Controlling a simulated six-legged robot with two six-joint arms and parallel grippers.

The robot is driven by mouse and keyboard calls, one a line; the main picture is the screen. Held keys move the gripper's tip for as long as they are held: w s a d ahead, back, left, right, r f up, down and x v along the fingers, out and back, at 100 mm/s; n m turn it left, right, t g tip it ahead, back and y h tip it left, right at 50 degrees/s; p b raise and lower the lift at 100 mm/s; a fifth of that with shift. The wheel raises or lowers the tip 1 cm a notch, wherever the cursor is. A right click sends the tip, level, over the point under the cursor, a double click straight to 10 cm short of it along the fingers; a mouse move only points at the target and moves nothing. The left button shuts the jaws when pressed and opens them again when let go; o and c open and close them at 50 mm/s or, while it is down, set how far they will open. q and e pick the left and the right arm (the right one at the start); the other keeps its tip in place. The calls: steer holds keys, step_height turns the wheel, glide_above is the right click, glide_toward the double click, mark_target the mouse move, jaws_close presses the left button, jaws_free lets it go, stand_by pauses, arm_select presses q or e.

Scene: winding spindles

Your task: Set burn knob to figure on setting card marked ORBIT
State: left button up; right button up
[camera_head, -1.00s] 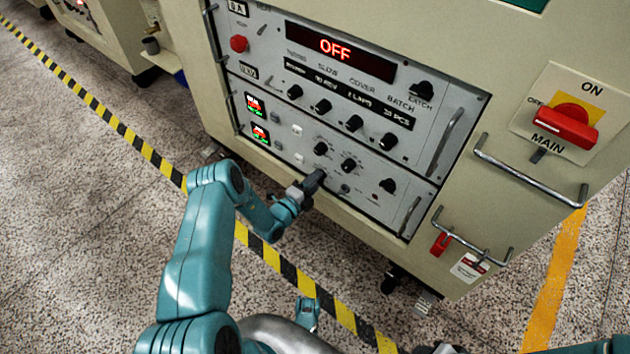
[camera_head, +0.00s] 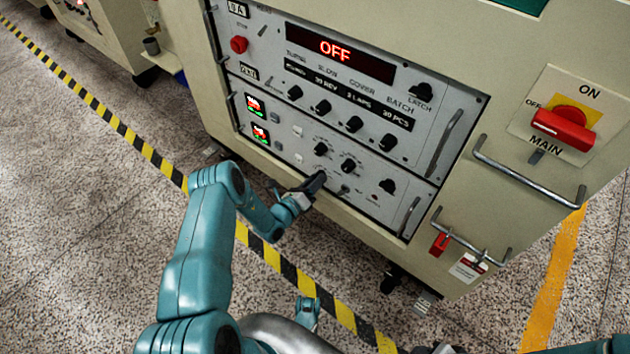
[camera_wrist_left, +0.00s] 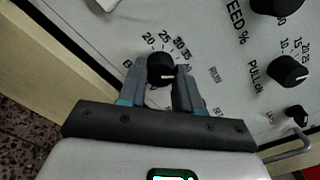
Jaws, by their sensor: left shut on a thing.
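In the left wrist view, a small black knob (camera_wrist_left: 161,68) sits between the two grey fingers of my left gripper (camera_wrist_left: 162,82), which is shut on it. The knob has a pale mark on its lower side. Printed figures around its top include 20, 25, 30 and 35. Its name is not readable. In the head view my left gripper (camera_head: 316,183) is at the lower edge of the grey control panel (camera_head: 290,165), hiding the knob.
Other black knobs (camera_head: 348,166) are close above and right of my gripper. The PULL knob (camera_wrist_left: 288,70) shows in the wrist view. Metal handles (camera_head: 530,170) stick out at the right, near the red main switch (camera_head: 565,127). The display (camera_head: 338,50) reads OFF.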

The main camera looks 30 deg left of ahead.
arm_select(q)
steer(key=shift+m, duration=0.9)
steer(key=o, duration=1)
steer(key=shift+o, duration=0.2)
steer(key=s+a+p, duration=0.1)
steer(key=s+p, duration=0.4)
steer(key=s, duration=1.1)
steer(key=shift+s+a, duration=0.15)
